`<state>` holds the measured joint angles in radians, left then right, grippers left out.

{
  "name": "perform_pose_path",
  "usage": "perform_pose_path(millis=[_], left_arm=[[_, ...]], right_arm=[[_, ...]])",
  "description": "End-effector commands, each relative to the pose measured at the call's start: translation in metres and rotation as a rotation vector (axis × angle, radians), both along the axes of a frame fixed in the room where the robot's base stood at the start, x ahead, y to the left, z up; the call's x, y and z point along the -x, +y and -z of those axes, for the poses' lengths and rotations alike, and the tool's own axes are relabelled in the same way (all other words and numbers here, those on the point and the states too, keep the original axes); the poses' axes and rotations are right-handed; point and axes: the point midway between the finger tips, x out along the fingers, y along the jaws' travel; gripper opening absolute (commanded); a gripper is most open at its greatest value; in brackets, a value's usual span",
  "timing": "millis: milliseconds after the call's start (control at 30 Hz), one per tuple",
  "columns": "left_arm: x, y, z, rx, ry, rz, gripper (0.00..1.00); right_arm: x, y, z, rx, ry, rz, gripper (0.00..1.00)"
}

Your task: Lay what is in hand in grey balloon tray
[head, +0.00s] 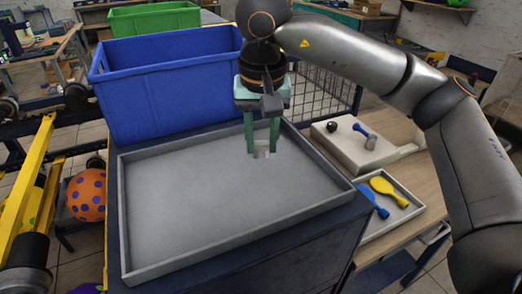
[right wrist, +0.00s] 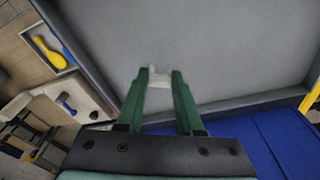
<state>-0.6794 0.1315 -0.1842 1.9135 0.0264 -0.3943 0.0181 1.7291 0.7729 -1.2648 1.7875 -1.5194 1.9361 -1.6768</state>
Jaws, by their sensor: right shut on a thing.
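The large grey tray (head: 195,205) lies on a dark cabinet in the head view and is empty on its visible floor. My right gripper (head: 262,150) is over the back right part of the tray, pointing down. Its green fingers are shut on a small pale grey piece (right wrist: 160,77), held at the fingertips; its exact kind is hard to tell. The piece shows against the tray floor (right wrist: 225,40) in the right wrist view, and I cannot tell whether it touches it. My left gripper is not in view.
A blue bin (head: 165,90) stands right behind the tray, with a green bin (head: 155,18) farther back. A spotted orange ball (head: 87,195) is at the left.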

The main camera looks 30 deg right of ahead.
Motion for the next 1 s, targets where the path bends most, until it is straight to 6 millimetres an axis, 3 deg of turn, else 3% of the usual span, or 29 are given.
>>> perform_pose_path(millis=[167,500,533,800,1000], left_arm=[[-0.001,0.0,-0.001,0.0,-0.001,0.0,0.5],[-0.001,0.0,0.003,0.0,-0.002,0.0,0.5],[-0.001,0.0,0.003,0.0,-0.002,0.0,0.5],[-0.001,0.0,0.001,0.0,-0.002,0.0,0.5],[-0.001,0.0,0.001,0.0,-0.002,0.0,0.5]], right_arm=[[0.001,0.001,0.026,0.0,0.004,0.0,0.0],[0.001,0.001,0.031,0.0,0.002,0.0,0.0],[0.001,0.001,0.031,0.0,0.002,0.0,0.37],[0.001,0.001,0.029,0.0,0.002,0.0,0.66],[0.001,0.001,0.029,0.0,0.002,0.0,0.66]])
